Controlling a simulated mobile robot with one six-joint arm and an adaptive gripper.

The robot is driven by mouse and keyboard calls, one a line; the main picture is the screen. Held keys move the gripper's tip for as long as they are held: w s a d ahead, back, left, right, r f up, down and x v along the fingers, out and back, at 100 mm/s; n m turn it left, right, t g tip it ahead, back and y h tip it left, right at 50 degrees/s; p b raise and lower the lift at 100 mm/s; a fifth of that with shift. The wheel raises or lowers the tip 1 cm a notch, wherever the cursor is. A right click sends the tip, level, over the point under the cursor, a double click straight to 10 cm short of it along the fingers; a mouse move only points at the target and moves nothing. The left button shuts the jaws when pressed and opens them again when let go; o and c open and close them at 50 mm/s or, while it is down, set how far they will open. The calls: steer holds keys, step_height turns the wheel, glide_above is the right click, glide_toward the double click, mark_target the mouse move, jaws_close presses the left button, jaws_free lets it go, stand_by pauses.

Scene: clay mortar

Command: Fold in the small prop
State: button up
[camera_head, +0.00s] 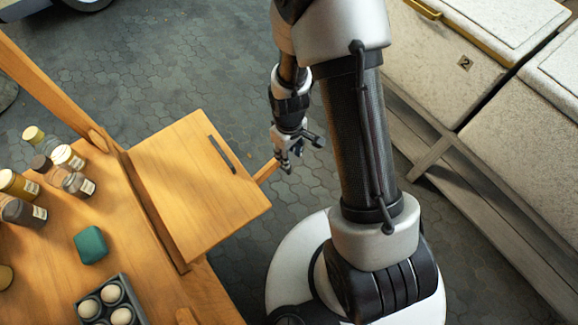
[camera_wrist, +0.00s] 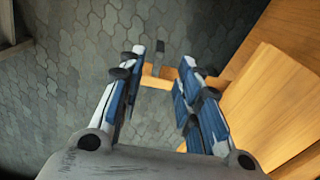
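The small prop is a thin wooden bar (camera_head: 267,172) that sticks out from under the right edge of a wooden leaf (camera_head: 195,190). In the wrist view the prop (camera_wrist: 157,83) lies across the gap near my fingertips, with a small dark upright piece (camera_wrist: 160,47) just beyond it. My gripper (camera_head: 288,160) is just right of the prop's outer end, pointing down. In the wrist view my gripper (camera_wrist: 161,63) is open, with a clear gap between its fingers. I cannot tell whether either finger touches the prop. The prop's inner end is hidden under the leaf.
The leaf is flat and joins a wooden table (camera_head: 140,270). On the table are several jars (camera_head: 75,183), a teal block (camera_head: 91,245) and a dark tray (camera_head: 140,306) with white eggs. White cabinets (camera_head: 450,60) stand at the right. Bare tiled floor (camera_head: 200,70) lies behind the leaf.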

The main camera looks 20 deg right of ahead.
step_height(320, 180, down, 8)
steer(key=shift+f+b, duration=0.25)
steer(key=shift+b, duration=0.9)
steer(key=shift+c, duration=0.6)
jaws_close()
